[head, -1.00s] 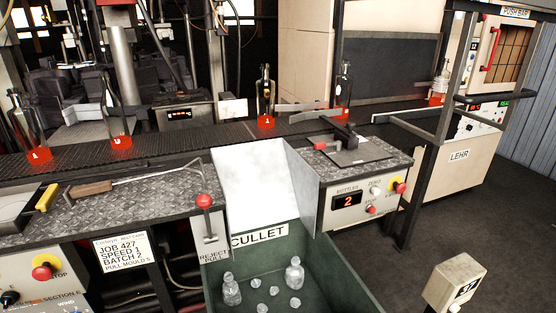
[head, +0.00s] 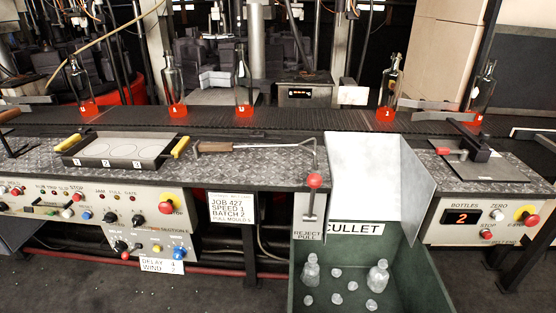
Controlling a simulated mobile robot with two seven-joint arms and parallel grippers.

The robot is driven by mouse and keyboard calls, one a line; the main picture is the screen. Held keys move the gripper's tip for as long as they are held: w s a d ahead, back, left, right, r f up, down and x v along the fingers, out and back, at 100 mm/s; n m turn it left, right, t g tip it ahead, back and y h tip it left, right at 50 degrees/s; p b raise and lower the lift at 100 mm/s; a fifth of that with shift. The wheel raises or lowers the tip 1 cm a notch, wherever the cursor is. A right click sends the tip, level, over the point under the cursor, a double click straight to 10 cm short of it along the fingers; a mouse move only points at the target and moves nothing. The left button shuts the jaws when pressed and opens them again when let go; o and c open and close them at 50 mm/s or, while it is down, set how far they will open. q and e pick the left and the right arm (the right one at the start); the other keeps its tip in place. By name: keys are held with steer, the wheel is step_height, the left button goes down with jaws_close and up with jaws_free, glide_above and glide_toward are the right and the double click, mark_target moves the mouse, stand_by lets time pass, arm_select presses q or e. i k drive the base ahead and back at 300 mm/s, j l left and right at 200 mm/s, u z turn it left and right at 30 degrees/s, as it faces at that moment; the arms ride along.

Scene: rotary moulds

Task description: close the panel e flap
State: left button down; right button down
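A cream control panel (head: 90,204) runs along the bench front at the left in the head view, with several buttons and a red emergency stop on a yellow base. Below its right part is a smaller cream panel (head: 140,246) with knobs and coloured buttons; lettering reading "SECTION" and a partly legible character shows near its top right. A card (head: 162,266) reading "DELAY 4, WIND 2" hangs under it. I cannot make out a separate flap, or whether one stands open. Neither of my grippers shows.
A tray (head: 68,159) with yellow handles and a hooked tool (head: 240,148) lie on the bench. Red-glowing bottles (head: 243,82) stand along the dark conveyor. The green cullet bin (head: 420,285) stands on the floor right of the panel. Dark floor at lower left is clear.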

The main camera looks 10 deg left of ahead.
mark_target(29, 210)
steer(key=u, duration=1.9)
steer(key=i+j+z, duration=0.15)
steer(key=i+j, duration=0.2)
steer(key=i, duration=0.1)
